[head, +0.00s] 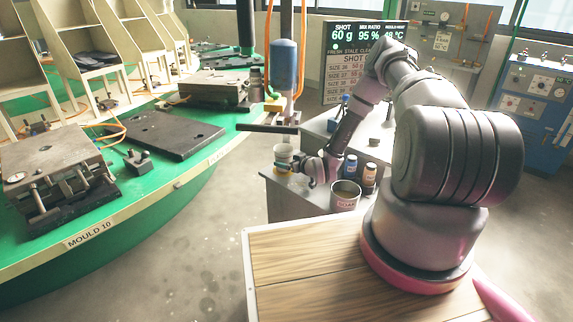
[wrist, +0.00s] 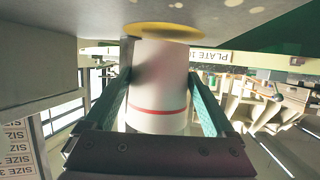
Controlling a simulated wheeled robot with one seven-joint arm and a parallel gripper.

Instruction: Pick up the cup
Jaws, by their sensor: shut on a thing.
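A white paper cup (head: 284,152) is above the far left corner of the grey bench (head: 285,197). In the wrist view the cup (wrist: 158,85) shows a red line around it and fills the space between the two green fingers. My gripper (head: 296,163) is shut on the cup's sides; it also shows in the wrist view (wrist: 162,92). The wrist picture appears upside down. A yellow disc (wrist: 162,30) lies just beyond the cup's base on a grey surface. I cannot tell whether the cup touches it. The cup's inside is hidden.
On the bench, a grey tin (head: 345,196) and small brown bottles (head: 369,178) stand right of my gripper. The green carousel (head: 150,195) with moulds curves along the left. A dark bar (head: 267,129) projects behind the cup. Floor shows between carousel and bench.

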